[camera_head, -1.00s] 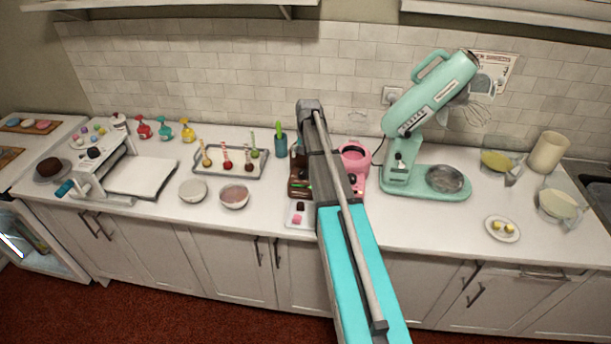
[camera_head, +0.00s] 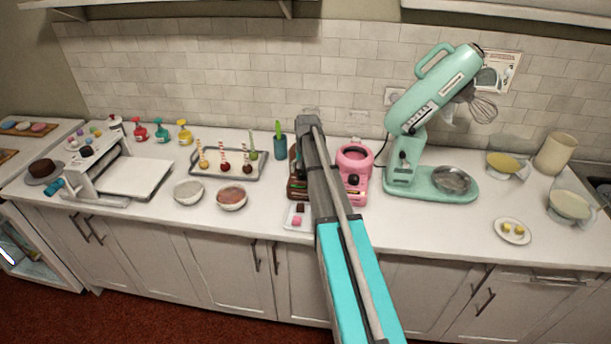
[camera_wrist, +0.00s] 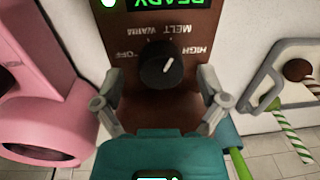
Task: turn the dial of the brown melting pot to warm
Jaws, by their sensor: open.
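The brown melting pot (camera_head: 296,188) stands on the counter in the head view, mostly hidden behind my arm. In the wrist view its brown front (camera_wrist: 155,115) shows upside down, with a lit green READY display (camera_wrist: 155,3). The black dial (camera_wrist: 160,65) has a white mark that points up and right in the picture, towards the MELT and HIGH side. WARM is printed above left of the dial. My gripper (camera_wrist: 160,78) is open, its fingertips apart on either side of the dial. I cannot tell whether they touch anything. The head view does not show the fingers clearly.
A pink melting pot (camera_head: 355,178) stands right beside the brown one. A small plate (camera_head: 298,222) with a dark and a pink piece lies in front. A cake-pop rack (camera_head: 228,172), a green-topped holder (camera_head: 280,150) and a mint stand mixer (camera_head: 430,140) are nearby.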

